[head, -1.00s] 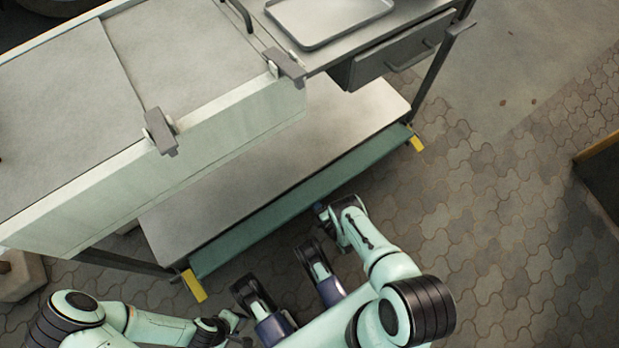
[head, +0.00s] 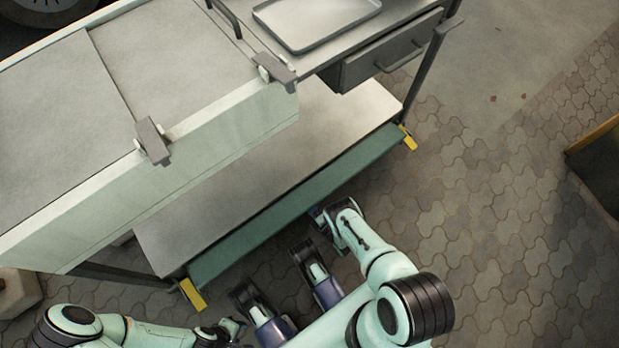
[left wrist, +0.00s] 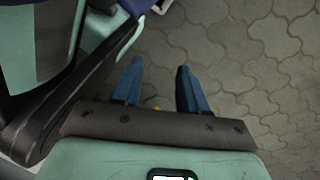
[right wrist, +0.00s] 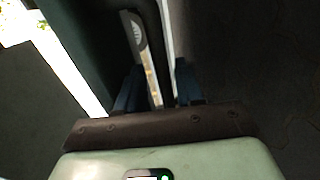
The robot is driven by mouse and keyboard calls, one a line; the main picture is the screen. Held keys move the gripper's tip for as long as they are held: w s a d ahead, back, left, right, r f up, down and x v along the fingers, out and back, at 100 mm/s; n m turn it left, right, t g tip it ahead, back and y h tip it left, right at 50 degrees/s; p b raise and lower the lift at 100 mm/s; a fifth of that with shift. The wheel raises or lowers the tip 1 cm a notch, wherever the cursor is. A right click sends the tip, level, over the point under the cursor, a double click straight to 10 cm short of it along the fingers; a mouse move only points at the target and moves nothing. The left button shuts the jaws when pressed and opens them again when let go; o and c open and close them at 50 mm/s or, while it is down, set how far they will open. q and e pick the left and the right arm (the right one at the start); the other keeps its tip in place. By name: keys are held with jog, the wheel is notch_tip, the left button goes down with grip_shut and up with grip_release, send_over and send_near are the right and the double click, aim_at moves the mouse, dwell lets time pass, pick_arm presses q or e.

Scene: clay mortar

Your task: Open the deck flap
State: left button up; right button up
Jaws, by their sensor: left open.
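A cart stands before me in the head view. Its raised pale-green box has a top of two grey panels (head: 155,60) split by a seam, lying flat. Two grey latch-like brackets, left (head: 152,140) and right (head: 277,72), sit on the box's front edge. I cannot tell for certain which part is the deck flap. My left gripper (head: 236,327) is low in front of the cart, apart from it; its fingers (left wrist: 158,82) are spread over bare paving. My right gripper (head: 319,213) is near the lower shelf's green front edge; its fingers (right wrist: 158,80) stand apart.
The lower shelf (head: 270,150) is bare, with yellow corner feet (head: 193,293). A metal tray (head: 315,22) lies on the right worktop above a drawer (head: 390,50). A dark handle (head: 226,18) stands at the back. A wood-edged box (head: 597,150) is at far right; paving between is free.

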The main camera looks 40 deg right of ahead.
pick_arm(q)
jog(key=shift+r, duration=0.1)
jog(key=w+d+r+t+p, duration=0.1)
jog(key=w+r+t+p, duration=0.2)
jog(key=w+r, duration=0.3)
jog(key=w+p, duration=0.1)
jog(key=w, duration=0.1)
jog(key=shift+w, duration=0.4)
pick_arm(e)
jog(key=v, duration=1.3)
jog(key=shift+s, duration=0.2)
